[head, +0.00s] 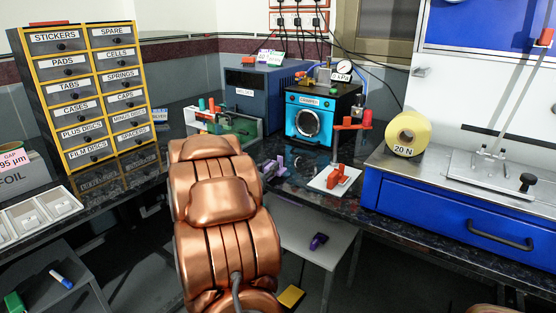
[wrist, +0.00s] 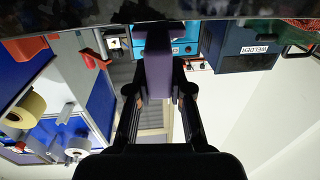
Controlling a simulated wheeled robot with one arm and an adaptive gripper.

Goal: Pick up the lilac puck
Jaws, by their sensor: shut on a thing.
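In the wrist view, which is upside down, my gripper (wrist: 160,98) has its two dark fingers closed on either side of a lilac piece, the lilac puck (wrist: 157,72). The puck reaches from between the fingertips toward the dark counter edge (wrist: 70,22); I cannot tell whether it touches it. In the head view my copper arm hides the gripper. A small lilac shape (head: 271,168) shows just right of the arm at the counter's front; I cannot tell whether it is the held puck.
A teal oven (head: 309,120) and a blue welder (head: 262,92) stand at the back. A white plate with red parts (head: 337,178) lies right, near a yellow roll (head: 408,134). A labelled drawer cabinet (head: 88,95) stands left. A dark purple item (head: 318,241) lies on the lower table.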

